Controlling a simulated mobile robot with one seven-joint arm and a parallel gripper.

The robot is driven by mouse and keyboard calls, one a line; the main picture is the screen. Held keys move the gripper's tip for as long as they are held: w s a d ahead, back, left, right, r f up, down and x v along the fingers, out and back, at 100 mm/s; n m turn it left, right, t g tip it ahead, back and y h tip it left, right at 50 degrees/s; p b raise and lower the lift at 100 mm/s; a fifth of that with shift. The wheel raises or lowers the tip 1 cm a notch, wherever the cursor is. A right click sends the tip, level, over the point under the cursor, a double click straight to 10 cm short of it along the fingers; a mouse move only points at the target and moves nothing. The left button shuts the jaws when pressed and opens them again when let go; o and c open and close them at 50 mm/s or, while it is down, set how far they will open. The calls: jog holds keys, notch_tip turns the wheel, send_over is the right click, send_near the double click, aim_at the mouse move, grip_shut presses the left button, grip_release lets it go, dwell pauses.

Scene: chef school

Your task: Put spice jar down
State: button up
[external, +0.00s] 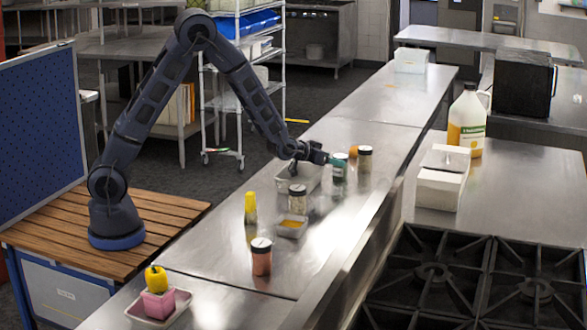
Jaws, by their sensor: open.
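My arm reaches from the left over the steel counter. My gripper (325,157) is open at a small jar with a green top (338,171), which stands upright on the counter. The jar is partly hidden by the gripper, and I cannot tell whether the fingers touch it. Other spice jars stand upright: a dark-lidded jar (365,160) just right of the gripper, a jar with a dark lid (298,200) nearer the camera, and a reddish-brown jar (261,259) nearer still. The picture does not show which one the task means.
An orange round thing (353,152) sits behind the jars. A yellow bottle (251,209) and a small dish with yellow contents (291,228) stand nearer. The counter (370,115) is mostly clear beyond the jars.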

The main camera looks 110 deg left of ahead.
jog(key=shift+x, duration=2.35)
jog(key=shift+s+a+r, duration=0.15)
jog(key=shift+c, duration=0.2)
jog(key=c, duration=1.2)
jog(key=shift+o, duration=0.2)
notch_tip(320, 180, up, 20)
